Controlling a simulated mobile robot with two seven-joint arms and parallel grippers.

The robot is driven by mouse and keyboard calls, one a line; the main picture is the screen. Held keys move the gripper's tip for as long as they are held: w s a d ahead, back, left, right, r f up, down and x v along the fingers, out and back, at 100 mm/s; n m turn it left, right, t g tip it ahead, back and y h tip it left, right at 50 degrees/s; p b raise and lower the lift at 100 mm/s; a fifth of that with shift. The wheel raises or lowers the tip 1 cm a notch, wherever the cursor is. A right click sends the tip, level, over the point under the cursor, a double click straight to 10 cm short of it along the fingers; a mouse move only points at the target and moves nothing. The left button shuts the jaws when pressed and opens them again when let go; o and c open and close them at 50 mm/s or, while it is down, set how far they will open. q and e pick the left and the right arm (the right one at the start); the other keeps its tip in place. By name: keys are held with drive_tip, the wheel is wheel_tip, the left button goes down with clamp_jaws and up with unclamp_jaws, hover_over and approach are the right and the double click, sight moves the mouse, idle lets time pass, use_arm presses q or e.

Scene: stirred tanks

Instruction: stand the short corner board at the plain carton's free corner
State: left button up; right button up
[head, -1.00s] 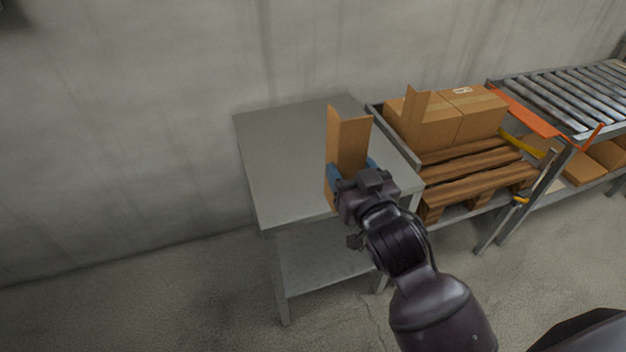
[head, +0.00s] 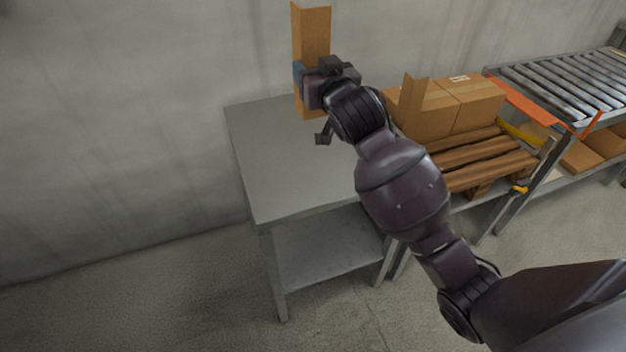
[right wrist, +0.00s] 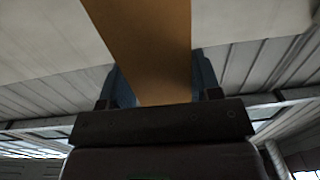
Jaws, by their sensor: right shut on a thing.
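My right gripper (head: 300,76) is shut on a brown L-shaped corner board (head: 313,35), held upright above the far part of the grey table. The board also shows between the blue fingers in the right wrist view (right wrist: 150,50). A plain brown carton (head: 435,117) sits on the wooden pallet, right of the gripper. Another brown corner board (head: 413,98) stands upright at the plain carton's near side. A second carton (head: 480,108) with a pale label on top touches the plain one on the right. My arm hides the plain carton's left part. My left gripper is not in view.
The grey table (head: 270,170) has a bare top and a lower shelf. The slatted pallet (head: 475,158) stands right of it. A roller conveyor (head: 570,85) with an orange edge is at the far right. A concrete wall (head: 120,100) closes the back.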

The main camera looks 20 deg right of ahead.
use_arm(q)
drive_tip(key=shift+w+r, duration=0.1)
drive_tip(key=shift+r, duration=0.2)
use_arm(e)
drive_tip(key=shift+w+d+f+h, duration=0.1)
drive_tip(key=shift+d+f+h, duration=0.1)
drive_tip(key=shift+f, duration=0.35)
drive_tip(key=shift+w+d+f+h, duration=0.1)
drive_tip(key=shift+d+f, duration=0.05)
drive_tip(key=shift+f, duration=0.35)
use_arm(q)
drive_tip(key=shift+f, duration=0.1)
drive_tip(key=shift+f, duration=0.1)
use_arm(e)
drive_tip(key=shift+f, duration=0.1)
use_arm(q)
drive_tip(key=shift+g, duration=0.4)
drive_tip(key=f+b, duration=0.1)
drive_tip(key=b, duration=0.1)
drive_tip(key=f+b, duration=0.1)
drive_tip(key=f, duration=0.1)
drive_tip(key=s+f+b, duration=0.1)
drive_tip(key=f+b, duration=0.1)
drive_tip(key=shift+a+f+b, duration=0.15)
drive_tip(key=shift+b, duration=0.2)
use_arm(e)
wheel_tip(320, 180, down, 20)
drive_tip(key=shift+r, duration=0.25)
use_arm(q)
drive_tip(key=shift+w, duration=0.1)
